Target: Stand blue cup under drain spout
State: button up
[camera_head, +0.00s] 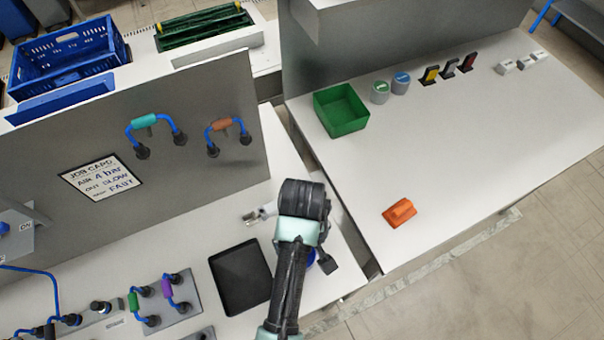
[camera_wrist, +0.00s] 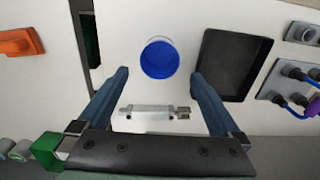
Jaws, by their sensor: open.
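The blue cup (camera_wrist: 158,60) shows in the wrist view as a round blue shape with a pale rim, on the white bench top. In the head view only a sliver of blue (camera_head: 311,257) shows beside my arm; the arm hides the rest. My gripper (camera_wrist: 159,76) is open, its two blue-grey fingers spread on either side below the cup in the wrist view. Nothing is held between them. A silver cylindrical fitting (camera_wrist: 155,111) lies between the fingers, nearer the palm; it also shows in the head view (camera_head: 260,213). I cannot identify the drain spout for certain.
A black tray (camera_head: 241,277) lies left of my arm. Blue-hosed fittings (camera_head: 170,290) stand farther left. A grey panel (camera_head: 180,130) stands behind. The right bench holds a green bin (camera_head: 341,110) and an orange block (camera_head: 399,212), with wide clear space. A narrow gap separates the benches.

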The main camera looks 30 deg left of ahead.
jog(key=shift+r, duration=1.55)
